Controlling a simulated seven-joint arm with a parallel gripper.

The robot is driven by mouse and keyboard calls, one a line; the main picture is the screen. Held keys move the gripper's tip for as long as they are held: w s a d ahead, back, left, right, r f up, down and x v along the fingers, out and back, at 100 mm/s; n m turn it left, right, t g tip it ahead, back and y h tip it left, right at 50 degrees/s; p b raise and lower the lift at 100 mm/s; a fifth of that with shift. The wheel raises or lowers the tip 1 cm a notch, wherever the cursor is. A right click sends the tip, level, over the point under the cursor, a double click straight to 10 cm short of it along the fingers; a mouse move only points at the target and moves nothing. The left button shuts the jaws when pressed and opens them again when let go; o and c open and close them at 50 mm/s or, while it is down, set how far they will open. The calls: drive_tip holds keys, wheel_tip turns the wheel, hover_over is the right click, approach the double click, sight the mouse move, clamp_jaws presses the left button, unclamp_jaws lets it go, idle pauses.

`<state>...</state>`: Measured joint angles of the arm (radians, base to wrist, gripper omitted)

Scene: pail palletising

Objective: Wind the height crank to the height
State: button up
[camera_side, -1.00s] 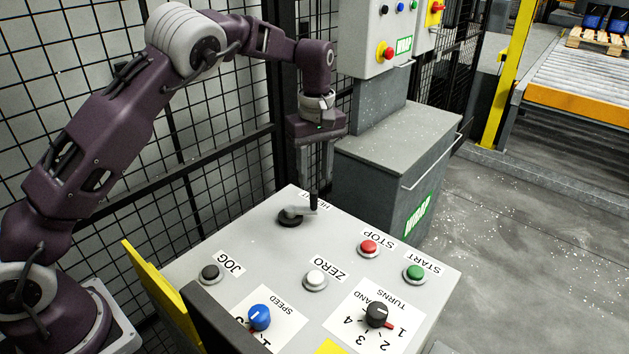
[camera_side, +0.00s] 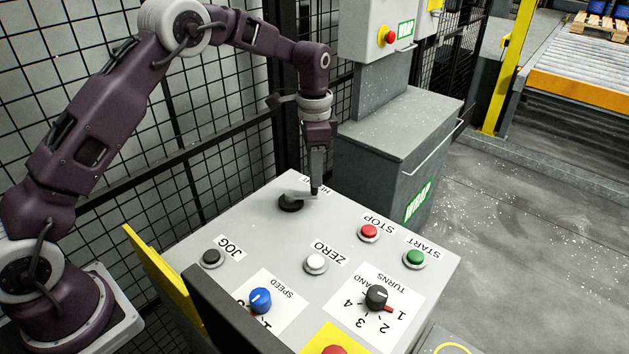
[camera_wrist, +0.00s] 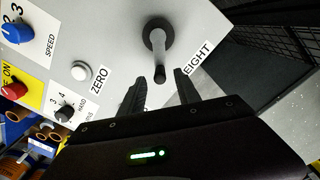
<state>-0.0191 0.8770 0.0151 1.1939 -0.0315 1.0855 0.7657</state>
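The height crank (camera_side: 291,203) sits at the back corner of the sloping grey panel, beside a partly hidden HEIGHT label. It has a dark round hub, a grey arm and an upright black handle. The arm points right in the side view. My gripper (camera_side: 316,186) is pointing down over the handle, its fingers seen nearly edge-on. In the wrist view the crank handle (camera_wrist: 160,73) lies between the two fingertips of my gripper (camera_wrist: 159,82), with a gap showing on both sides. The fingers are apart, and I see no clear contact.
The panel also carries the STOP button (camera_side: 369,231), START button (camera_side: 415,258), ZERO button (camera_side: 315,262), JOG button (camera_side: 212,257), SPEED knob (camera_side: 260,300) and TURNS knob (camera_side: 377,296). A mesh fence (camera_side: 215,120) stands behind, and a grey cabinet (camera_side: 390,140) behind right.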

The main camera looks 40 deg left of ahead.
sight(314, 193)
wheel_tip(314, 193, down, 4)
drive_tip(key=shift+r, duration=0.15)
drive_tip(key=shift+c, duration=0.2)
clamp_jaws()
drive_tip(key=n, duration=0.1)
drive_tip(key=w+a+n, duration=0.1)
drive_tip(key=n, duration=0.2)
drive_tip(key=shift+w+a+n, duration=0.2)
drive_tip(key=shift+a+n, duration=0.2)
drive_tip(key=shift+w+a+n, duration=0.2)
drive_tip(key=shift+a+n, duration=0.35)
drive_tip(key=shift+n, duration=0.65)
drive_tip(key=shift+w+a+n, duration=0.1)
drive_tip(key=shift+a+n, duration=0.65)
drive_tip(key=shift+n, duration=0.65)
